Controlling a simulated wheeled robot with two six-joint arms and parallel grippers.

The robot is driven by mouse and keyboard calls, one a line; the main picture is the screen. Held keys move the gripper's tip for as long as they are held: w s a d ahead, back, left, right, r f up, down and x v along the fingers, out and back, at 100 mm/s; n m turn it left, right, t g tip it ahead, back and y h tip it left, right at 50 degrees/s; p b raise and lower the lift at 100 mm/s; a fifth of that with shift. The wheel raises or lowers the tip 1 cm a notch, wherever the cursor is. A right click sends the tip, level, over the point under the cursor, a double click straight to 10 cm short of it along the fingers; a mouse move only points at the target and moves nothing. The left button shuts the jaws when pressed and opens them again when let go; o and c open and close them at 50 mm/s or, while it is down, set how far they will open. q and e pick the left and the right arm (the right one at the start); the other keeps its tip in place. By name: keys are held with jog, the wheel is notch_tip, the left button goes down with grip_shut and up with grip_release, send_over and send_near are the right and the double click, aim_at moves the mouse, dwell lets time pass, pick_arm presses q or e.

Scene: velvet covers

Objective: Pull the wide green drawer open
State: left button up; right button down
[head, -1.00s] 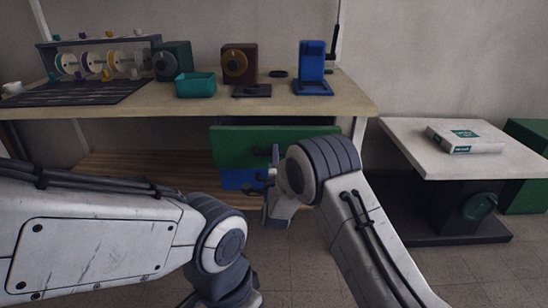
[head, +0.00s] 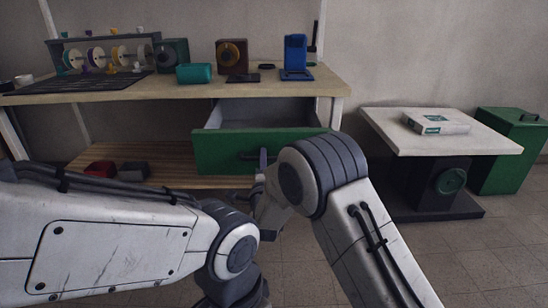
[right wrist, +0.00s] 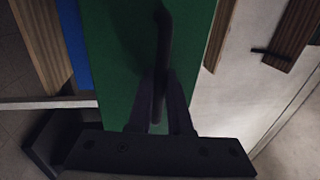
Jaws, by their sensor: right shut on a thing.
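The wide green drawer (head: 225,151) sits under the workbench top and stands well out, its grey inside (head: 265,112) showing from above. Its dark bar handle (right wrist: 163,50) runs between the fingers of my right gripper (right wrist: 158,100) in the right wrist view, and the gripper is shut on it. In the head view my right gripper (head: 259,182) is partly hidden behind my right arm, at the drawer's front. My left arm reaches in from the left, but its gripper is out of view.
The workbench (head: 120,95) carries a spool rack, a teal bin (head: 194,74) and several devices. A red block (head: 100,168) and a dark block (head: 134,171) lie on the slatted lower shelf. A white-topped table (head: 390,130) with a boxed item and a green bin (head: 512,150) stand right.

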jog(key=shift+s+d, duration=0.1)
jog(key=shift+s, duration=0.15)
jog(key=c, duration=1.1)
grip_release()
jog(key=p+v, duration=0.1)
jog(key=v, duration=0.9)
jog(key=shift+s+p, duration=0.2)
jog(key=shift+p, duration=0.15)
